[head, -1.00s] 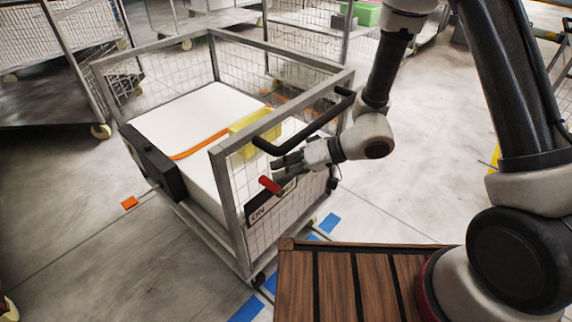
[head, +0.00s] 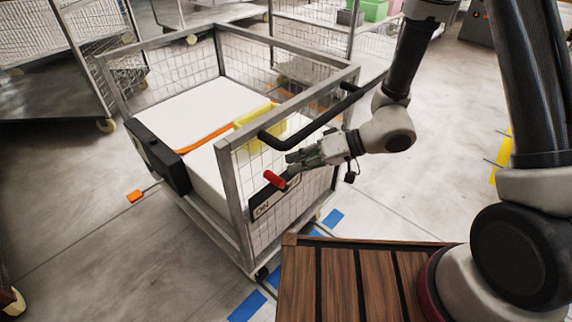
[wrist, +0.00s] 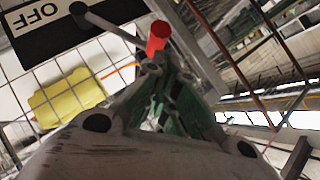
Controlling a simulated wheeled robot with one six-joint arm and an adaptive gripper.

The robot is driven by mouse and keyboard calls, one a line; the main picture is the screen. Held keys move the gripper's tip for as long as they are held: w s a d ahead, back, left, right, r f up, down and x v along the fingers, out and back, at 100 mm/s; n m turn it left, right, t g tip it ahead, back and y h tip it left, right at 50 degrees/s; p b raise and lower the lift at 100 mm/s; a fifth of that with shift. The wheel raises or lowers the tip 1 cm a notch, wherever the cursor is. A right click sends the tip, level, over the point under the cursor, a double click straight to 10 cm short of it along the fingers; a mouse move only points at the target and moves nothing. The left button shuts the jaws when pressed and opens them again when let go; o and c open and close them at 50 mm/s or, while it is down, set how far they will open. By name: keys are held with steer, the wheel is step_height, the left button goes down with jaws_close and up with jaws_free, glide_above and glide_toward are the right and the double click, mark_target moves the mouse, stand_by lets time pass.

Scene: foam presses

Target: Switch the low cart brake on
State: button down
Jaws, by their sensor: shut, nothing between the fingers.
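The low cart (head: 236,170) is a grey metal frame with mesh sides and a black push bar (head: 310,122). In the wrist view the red handle (wrist: 158,38) stands just beyond my fingertips, and "OFF" reads on the plate (wrist: 30,38). My gripper (head: 292,160) is shut and empty, right of and slightly above the red handle in the head view. Whether the fingertips touch the handle I cannot tell.
Blue floor marks (head: 247,306) lie by the cart's front. A brown slatted deck (head: 335,285) is close in front. Other mesh carts stand behind.

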steer(key=v, duration=0.8)
steer(key=shift+w+d+r, duration=0.15)
steer(key=shift+d, duration=0.15)
steer(key=s+d+r+m+g+h, duration=0.3)
steer(key=s+d+m+g+h, duration=0.25)
steer(key=s+d, duration=0.6)
steer(key=d+r+t+h, duration=0.6)
steer(key=d+r+t, duration=0.3)
steer(key=d+r, duration=0.9)
steer(key=shift+w+d+m+h, duration=0.15)
steer(key=shift+d+m+h, duration=0.2)
steer(key=shift+d+m, duration=0.1)
